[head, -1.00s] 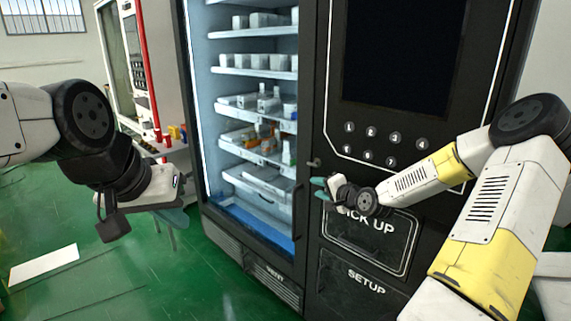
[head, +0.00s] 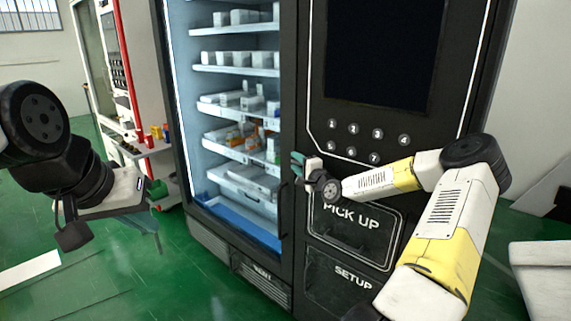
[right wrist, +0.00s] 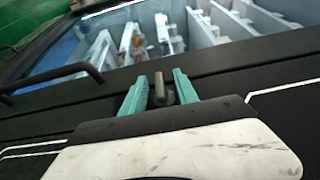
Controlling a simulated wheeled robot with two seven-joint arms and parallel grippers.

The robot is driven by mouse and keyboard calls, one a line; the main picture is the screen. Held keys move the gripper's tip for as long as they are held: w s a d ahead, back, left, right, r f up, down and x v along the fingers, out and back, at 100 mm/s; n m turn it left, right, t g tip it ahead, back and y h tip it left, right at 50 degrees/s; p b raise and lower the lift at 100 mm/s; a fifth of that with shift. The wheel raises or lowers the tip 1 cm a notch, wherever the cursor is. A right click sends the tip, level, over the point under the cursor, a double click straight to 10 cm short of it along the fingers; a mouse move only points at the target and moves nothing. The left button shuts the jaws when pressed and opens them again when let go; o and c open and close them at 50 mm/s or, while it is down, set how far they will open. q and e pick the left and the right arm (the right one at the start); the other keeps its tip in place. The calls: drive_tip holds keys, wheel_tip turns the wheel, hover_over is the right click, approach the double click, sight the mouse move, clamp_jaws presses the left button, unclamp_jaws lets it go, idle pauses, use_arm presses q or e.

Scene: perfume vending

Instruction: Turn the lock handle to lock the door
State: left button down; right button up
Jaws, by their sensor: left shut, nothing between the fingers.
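The vending machine's glass door (head: 235,125) stands shut, with a black frame. The small dark lock handle (right wrist: 160,94) sticks out of the black panel beside the door; in the head view my right gripper hides it. My right gripper (head: 298,163) is at the lock handle. In the right wrist view its teal fingers (right wrist: 159,82) are spread, one on each side of the lock handle, with gaps visible. My left gripper (head: 150,223) is shut and empty, hanging over the floor at the left, away from the machine.
The door's vertical pull bar (head: 284,210) sits below and left of my right gripper. The black front panel carries a screen (head: 385,50), round number buttons (head: 352,128) and a pick-up flap (head: 345,232). A red and white machine (head: 125,80) stands at the back left.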

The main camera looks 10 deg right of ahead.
drive_tip(key=shift+c, duration=0.5)
clamp_jaws()
drive_tip(key=shift+g, duration=0.3)
drive_tip(key=g, duration=0.1)
drive_tip(key=n+g+h, duration=0.1)
drive_tip(key=shift+a+r+g, duration=0.1)
drive_tip(key=shift+r+g, duration=0.1)
drive_tip(key=shift+g, duration=0.1)
drive_tip(key=n+g+h, duration=0.1)
drive_tip(key=g, duration=0.1)
drive_tip(key=g+h, duration=0.1)
drive_tip(key=g, duration=0.1)
drive_tip(key=shift+w+a+n, duration=0.1)
drive_tip(key=shift+a+n, duration=0.05)
drive_tip(key=shift+n, duration=0.25)
drive_tip(key=n+g+h, duration=0.1)
drive_tip(key=g+h, duration=0.2)
drive_tip(key=g, duration=0.1)
drive_tip(key=shift+f+g, duration=0.15)
drive_tip(key=shift+g, duration=0.15)
drive_tip(key=shift+f+n+g+h, duration=0.1)
drive_tip(key=shift+n+g+h, duration=0.3)
drive_tip(key=shift+g+h, duration=0.85)
drive_tip(key=shift+g, duration=0.25)
